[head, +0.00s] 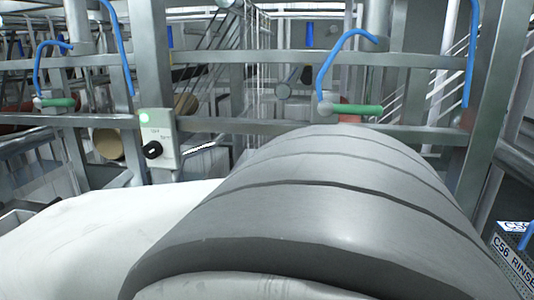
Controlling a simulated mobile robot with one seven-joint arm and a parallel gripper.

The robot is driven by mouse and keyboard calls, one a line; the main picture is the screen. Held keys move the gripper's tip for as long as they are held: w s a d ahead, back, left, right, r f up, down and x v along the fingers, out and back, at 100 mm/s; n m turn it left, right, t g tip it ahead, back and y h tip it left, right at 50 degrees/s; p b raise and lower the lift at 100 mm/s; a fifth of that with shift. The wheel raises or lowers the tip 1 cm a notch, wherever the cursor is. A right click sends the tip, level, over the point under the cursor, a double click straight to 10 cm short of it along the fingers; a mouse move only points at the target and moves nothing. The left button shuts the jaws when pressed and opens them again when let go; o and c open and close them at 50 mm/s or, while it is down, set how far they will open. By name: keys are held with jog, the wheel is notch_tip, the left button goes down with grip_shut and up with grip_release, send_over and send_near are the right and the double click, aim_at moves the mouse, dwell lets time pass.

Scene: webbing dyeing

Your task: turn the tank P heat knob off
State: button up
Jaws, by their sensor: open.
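A small black knob (152,150) sits on a pale control box (160,137) at the left, fixed to the metal frame. A green lamp (143,119) glows above the knob. Small print beside the knob is too blurred to read with certainty, and the knob's exact setting is hard to tell. No tank P marking is legible here. My gripper is not in view. A large grey banded link of my arm fills the lower middle and right, hiding much of what lies behind it.
Metal rails (250,60) and posts cross the view. Green-handled valves (357,109) with blue hoses (327,68) hang on the frame, another (55,103) left of the control box. A label reading "C56 RINSE" (512,262) shows at lower right.

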jog(key=p, duration=0.4)
send_near(150, 153)
jog(key=w, duration=0.9)
jog(key=shift+w+a+f, duration=0.1)
jog(key=shift+w, duration=0.1)
grip_shut()
